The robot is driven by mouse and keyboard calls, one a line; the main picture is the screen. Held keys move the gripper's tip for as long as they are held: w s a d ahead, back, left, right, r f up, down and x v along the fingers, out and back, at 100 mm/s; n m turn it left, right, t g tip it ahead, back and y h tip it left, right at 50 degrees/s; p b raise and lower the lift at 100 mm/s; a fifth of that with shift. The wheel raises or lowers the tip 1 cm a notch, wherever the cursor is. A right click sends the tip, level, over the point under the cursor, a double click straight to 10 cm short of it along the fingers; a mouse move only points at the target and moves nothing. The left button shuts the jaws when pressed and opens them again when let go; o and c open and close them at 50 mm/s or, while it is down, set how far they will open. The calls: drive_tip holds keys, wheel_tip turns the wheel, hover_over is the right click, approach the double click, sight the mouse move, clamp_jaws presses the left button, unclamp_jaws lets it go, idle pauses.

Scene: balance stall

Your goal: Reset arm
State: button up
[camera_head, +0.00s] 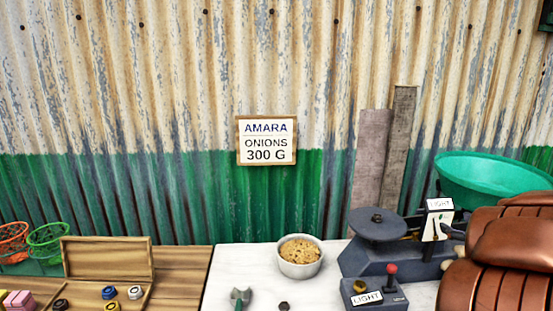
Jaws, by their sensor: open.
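My gripper is not clearly in view. Large brown ribbed shapes fill the lower right corner and hide part of the scale; I cannot tell for sure whether they are my arm. The balance scale (385,258) stands on the white counter at the right. Its flat dark plate (372,230) carries a small dark weight (377,217). Its wide green pan (490,180) is on the right, partly hidden. A "LIGHT" label (440,204) sits above the pointer window. A dark box with a red-knobbed lever (391,274) and a second "LIGHT" label is in front.
A bowl of tan grains (300,262) stands on the white counter (235,265). A grey-green tool (240,298) and a small dark piece (284,305) lie near the front. An open wooden weight box (110,262) and mesh baskets (46,238) are left. A wall sign (266,140) reads "AMARA ONIONS 300 G".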

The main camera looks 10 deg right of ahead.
wheel_tip(320, 180, up, 5)
drive_tip(key=m+g+h+p, duration=0.1)
drive_tip(key=m+g+h, duration=0.1)
drive_tip(key=m+h, duration=0.15)
drive_tip(key=s+a+f+g+y+p, duration=0.1)
drive_tip(key=s+a+f+g+y, duration=0.1)
drive_tip(key=s+a, duration=0.8)
drive_tip(key=s+a+f+g+y+p, duration=0.2)
drive_tip(key=s+a+f+g, duration=0.3)
drive_tip(key=s+a, duration=0.6)
drive_tip(key=s+a+f+g+y+p, duration=0.2)
drive_tip(key=s+a+g, duration=0.5)
drive_tip(key=s+a, duration=0.4)
drive_tip(key=a+f+n, duration=0.1)
drive_tip(key=a, duration=0.2)
drive_tip(key=shift+f, duration=0.35)
